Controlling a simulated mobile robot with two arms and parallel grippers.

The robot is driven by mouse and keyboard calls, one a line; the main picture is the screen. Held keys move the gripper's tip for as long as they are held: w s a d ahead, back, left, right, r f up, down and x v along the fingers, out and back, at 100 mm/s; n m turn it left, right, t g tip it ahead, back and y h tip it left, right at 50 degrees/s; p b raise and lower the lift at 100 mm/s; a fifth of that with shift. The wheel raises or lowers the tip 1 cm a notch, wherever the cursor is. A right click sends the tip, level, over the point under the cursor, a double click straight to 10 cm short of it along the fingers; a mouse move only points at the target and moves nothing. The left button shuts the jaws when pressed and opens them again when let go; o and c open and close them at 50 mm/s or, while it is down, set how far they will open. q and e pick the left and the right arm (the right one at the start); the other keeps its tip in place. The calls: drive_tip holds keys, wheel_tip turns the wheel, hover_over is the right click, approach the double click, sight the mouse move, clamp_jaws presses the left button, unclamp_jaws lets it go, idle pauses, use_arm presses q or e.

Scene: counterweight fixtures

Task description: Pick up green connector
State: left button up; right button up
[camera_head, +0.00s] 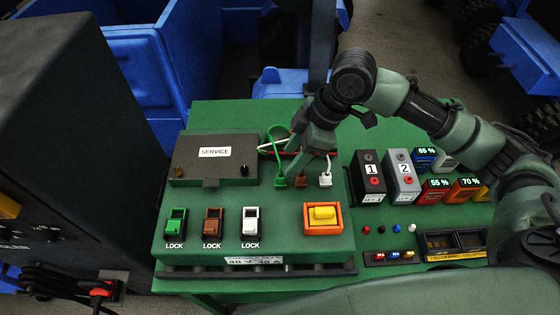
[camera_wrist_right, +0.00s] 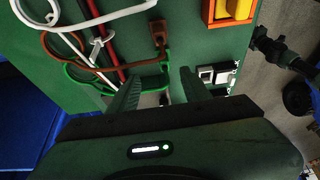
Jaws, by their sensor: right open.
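The green connector (camera_head: 280,181) stands on the green panel at the end of a green cable, leftmost of a row with the brown connector (camera_head: 302,180) and the white connector (camera_head: 325,180). My right gripper (camera_head: 301,162) reaches down from above, just behind this row. In the right wrist view its open fingers (camera_wrist_right: 160,78) point toward the panel. The green cable (camera_wrist_right: 85,80) runs toward the gap between them, and the brown connector (camera_wrist_right: 157,30) is just beyond. The green connector blends with the panel there, so contact cannot be told. My left gripper is out of view.
A dark SERVICE box (camera_head: 215,160) stands left of the connectors. LOCK switches (camera_head: 212,223) and an orange-framed yellow button (camera_head: 322,215) are in front. Numbered blocks (camera_head: 385,176) stand to the right. Loose white, brown and red cables lie close to the gripper.

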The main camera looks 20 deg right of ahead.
sight(282, 176)
drive_tip(key=f, duration=0.1)
drive_tip(key=a+f+p, duration=0.1)
drive_tip(key=a+f, duration=0.1)
drive_tip(key=shift+s+f, duration=0.15)
drive_tip(key=shift+s, duration=0.15)
drive_tip(key=p+x, duration=0.1)
drive_tip(key=x, duration=0.1)
drive_tip(key=shift+w+f, duration=0.1)
drive_tip(key=shift+f, duration=0.3)
drive_tip(key=shift+w+a+f, duration=0.1)
drive_tip(key=shift+w+f, duration=0.05)
drive_tip(key=shift+f, duration=0.35)
drive_tip(key=c, duration=0.9)
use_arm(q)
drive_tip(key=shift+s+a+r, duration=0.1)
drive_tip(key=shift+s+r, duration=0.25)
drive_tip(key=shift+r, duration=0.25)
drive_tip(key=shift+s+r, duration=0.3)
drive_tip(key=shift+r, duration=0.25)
